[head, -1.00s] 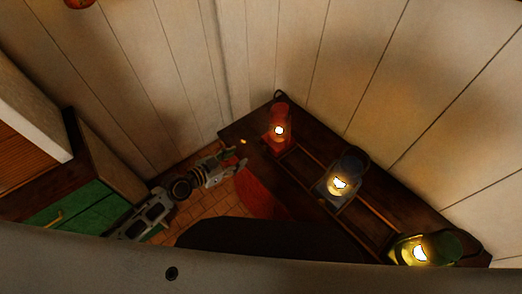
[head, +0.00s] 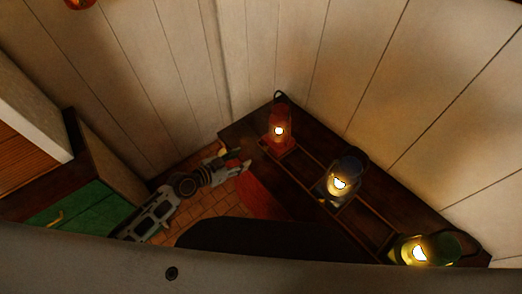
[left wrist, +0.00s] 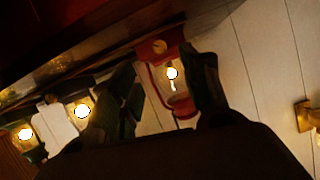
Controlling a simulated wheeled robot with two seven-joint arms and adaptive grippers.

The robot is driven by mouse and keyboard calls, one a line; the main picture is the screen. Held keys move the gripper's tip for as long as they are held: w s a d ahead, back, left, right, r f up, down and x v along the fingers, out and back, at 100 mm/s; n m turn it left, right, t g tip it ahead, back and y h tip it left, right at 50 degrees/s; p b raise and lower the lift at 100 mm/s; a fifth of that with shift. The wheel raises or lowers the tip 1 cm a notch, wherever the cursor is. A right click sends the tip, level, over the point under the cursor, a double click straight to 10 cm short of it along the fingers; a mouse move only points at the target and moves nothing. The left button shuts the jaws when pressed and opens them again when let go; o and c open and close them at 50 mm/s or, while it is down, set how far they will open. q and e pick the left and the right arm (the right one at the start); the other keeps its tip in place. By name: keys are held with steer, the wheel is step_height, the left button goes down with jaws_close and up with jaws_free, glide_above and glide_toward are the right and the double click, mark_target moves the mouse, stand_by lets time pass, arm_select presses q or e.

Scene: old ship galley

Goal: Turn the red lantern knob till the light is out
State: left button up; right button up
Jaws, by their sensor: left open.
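The red lantern (head: 280,133) stands lit at the far left end of the dark wooden shelf (head: 320,155). In the left wrist view the red lantern (left wrist: 181,100) appears upside down between my fingers, its flame bright. A round brass knob (left wrist: 159,46) sits on its red base. My left gripper (head: 241,159) is open and empty, left of the lantern near the shelf's end and apart from it. In the wrist view its two dark fingers (left wrist: 165,90) frame the lantern, with the knob beyond them. My right gripper is in neither view.
A dark blue-grey lantern (head: 347,163) and a green lantern (head: 446,247) stand lit farther right along the shelf. Plank walls close in behind. A green-fronted cabinet (head: 75,208) stands at left, with tiled floor (head: 213,202) between it and the shelf.

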mark_target(264, 149)
arm_select(q)
steer(key=shift+p+x, duration=0.75)
steer(key=shift+x, duration=5.25)
jaws_close()
steer(key=shift+a+f+n+g+h+b, duration=0.1)
steer(key=shift+n+g+h+b, duration=0.9)
steer(key=shift+b, duration=1.65)
steer(key=shift+n, duration=0.4)
steer(key=shift+t+y, duration=0.3)
